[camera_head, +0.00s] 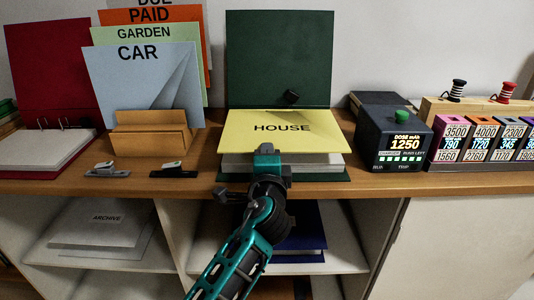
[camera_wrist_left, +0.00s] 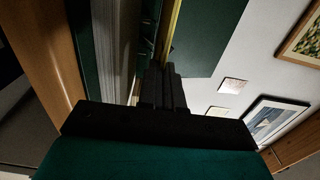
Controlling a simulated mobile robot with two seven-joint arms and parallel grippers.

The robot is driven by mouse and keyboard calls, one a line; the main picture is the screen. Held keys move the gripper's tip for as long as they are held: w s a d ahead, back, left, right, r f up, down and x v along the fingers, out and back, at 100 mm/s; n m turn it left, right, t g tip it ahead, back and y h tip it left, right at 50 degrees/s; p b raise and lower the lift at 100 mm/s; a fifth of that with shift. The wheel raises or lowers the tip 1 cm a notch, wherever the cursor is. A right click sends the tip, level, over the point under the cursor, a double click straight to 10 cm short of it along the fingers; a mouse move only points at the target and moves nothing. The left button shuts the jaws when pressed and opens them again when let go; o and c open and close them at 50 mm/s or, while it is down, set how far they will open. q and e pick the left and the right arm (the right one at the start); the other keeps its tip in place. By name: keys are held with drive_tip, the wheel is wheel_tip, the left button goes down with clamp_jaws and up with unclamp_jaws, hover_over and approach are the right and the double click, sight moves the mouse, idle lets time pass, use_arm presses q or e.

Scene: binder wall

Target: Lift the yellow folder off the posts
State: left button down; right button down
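The yellow folder (camera_head: 275,127), marked HOUSE, lies over the white page stack (camera_head: 300,161) of an open green binder (camera_head: 281,55). Its front edge is at my left gripper (camera_head: 266,150). In the left wrist view, the gripper's dark fingers (camera_wrist_left: 167,85) are close together, and the folder's thin yellow edge (camera_wrist_left: 172,28) runs into their tips, so they look shut on it. The posts under the folder are hidden. My right gripper is in neither view.
A wooden sorter (camera_head: 151,138) with labelled folders and an open red binder (camera_head: 47,60) stand left. A dark meter box (camera_head: 393,138) and a row of coloured packs (camera_head: 480,140) stand right. Shelves lie below the counter.

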use_arm(q)
drive_tip(key=shift+f+b, duration=0.45)
drive_tip(key=shift+f, duration=0.15)
drive_tip(key=shift+f+b, duration=0.95)
drive_tip(key=shift+f, duration=0.1)
drive_tip(key=shift+r, duration=0.15)
drive_tip(key=shift+r+p, duration=0.5)
drive_tip(key=shift+p, duration=0.15)
drive_tip(key=shift+r, duration=0.15)
drive_tip(key=shift+r+p, duration=0.45)
drive_tip(key=shift+p, duration=0.15)
drive_tip(key=shift+r+p, duration=0.65)
drive_tip(key=shift+r, duration=0.2)
